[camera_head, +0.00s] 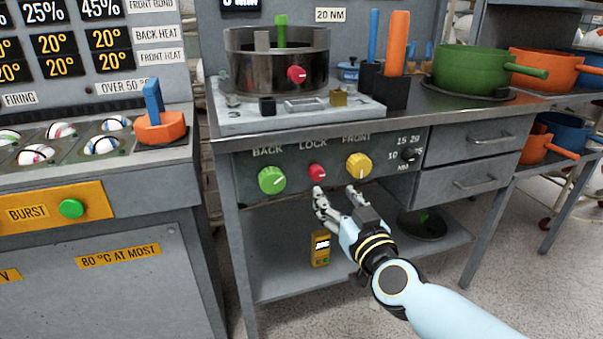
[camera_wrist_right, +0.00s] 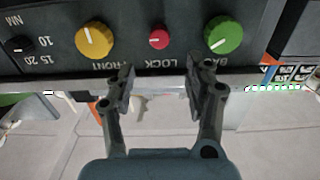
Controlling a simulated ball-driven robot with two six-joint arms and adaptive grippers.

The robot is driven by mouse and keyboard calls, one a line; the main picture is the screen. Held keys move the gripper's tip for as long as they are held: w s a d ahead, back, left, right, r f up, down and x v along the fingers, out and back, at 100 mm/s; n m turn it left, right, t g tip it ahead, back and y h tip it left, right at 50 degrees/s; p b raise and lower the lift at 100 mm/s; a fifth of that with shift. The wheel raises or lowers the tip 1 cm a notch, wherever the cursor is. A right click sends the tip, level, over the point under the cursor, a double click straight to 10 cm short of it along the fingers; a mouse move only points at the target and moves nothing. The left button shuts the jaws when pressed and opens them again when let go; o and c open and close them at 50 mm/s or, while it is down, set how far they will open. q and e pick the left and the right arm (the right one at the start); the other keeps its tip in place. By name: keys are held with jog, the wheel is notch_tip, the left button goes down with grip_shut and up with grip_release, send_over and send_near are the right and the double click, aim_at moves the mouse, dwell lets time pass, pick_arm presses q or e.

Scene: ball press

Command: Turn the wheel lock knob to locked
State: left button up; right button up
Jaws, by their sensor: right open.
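The red lock knob (camera_head: 317,172) sits under the word LOCK on the front panel of the bench, between the green BACK knob (camera_head: 272,180) and the yellow FRONT knob (camera_head: 358,165). My right gripper (camera_head: 338,190) is open just below and in front of the panel, its fingers pointing up at it. In the right wrist view, the red knob (camera_wrist_right: 159,37) shows beyond and between the two open fingertips (camera_wrist_right: 157,76), apart from them. Nothing is between the fingers. My left gripper is not in view.
A small dial (camera_head: 408,155) is at the panel's right, beside drawers (camera_head: 472,180). Above stands a round metal press (camera_head: 277,65). A yellow meter (camera_head: 320,248) is on the lower shelf. A control cabinet with an orange lever (camera_head: 160,127) stands left.

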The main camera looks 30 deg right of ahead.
aim_at(319, 175)
jog(key=b+x, duration=0.1)
jog(key=x, duration=0.8)
jog(key=shift+f+b, duration=0.15)
jog(key=shift+b, duration=0.15)
jog(key=shift+w+d, duration=0.15)
jog(key=shift+w, duration=0.4)
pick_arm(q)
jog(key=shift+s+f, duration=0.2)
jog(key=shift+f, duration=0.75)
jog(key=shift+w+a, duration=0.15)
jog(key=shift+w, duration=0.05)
pick_arm(e)
grip_shut()
